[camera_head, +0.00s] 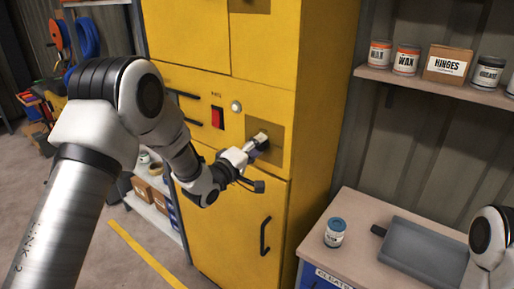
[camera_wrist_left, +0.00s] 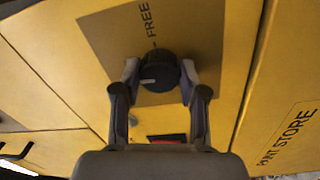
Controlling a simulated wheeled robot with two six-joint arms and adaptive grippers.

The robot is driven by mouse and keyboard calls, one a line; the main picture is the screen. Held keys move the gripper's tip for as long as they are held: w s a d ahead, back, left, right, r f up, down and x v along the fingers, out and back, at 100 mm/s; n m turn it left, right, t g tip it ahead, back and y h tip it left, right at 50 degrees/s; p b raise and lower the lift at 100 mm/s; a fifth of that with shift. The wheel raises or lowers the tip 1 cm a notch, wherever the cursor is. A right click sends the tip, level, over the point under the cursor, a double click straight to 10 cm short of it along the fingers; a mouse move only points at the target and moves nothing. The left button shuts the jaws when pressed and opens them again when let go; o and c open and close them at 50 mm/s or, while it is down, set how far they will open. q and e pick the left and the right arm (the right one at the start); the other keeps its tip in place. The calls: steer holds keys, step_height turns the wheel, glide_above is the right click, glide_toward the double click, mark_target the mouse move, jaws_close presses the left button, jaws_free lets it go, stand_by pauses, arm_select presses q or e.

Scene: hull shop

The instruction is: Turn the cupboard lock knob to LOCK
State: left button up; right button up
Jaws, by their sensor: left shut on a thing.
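The yellow cupboard (camera_head: 232,150) stands ahead, with a brownish square plate (camera_head: 271,150) on its front. The dark round lock knob (camera_wrist_left: 158,68) sits on this plate (camera_wrist_left: 100,40) in the left wrist view. The word FREE and a short tick show above the knob; a small white mark shows on the knob's lower left. No LOCK label is visible. My left gripper (camera_head: 258,142) is at the plate, its fingers (camera_wrist_left: 159,80) shut on the knob from both sides. In the head view the gripper mostly hides the knob. My right gripper is out of view.
A red switch (camera_head: 218,118) and a pale round button (camera_head: 236,106) sit left of the plate. A black door handle (camera_head: 265,236) is below. At right, a bench (camera_head: 375,207) holds a blue-lidded jar (camera_head: 335,232) and a grey tray (camera_head: 424,252). A shelf (camera_head: 430,88) holds cans.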

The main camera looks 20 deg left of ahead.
arm_select(q)
steer(key=shift+r+n, duration=0.15)
steer(key=shift+n, duration=0.45)
steer(key=o, duration=1.1)
steer(key=shift+o, duration=0.2)
steer(key=v, duration=1.2)
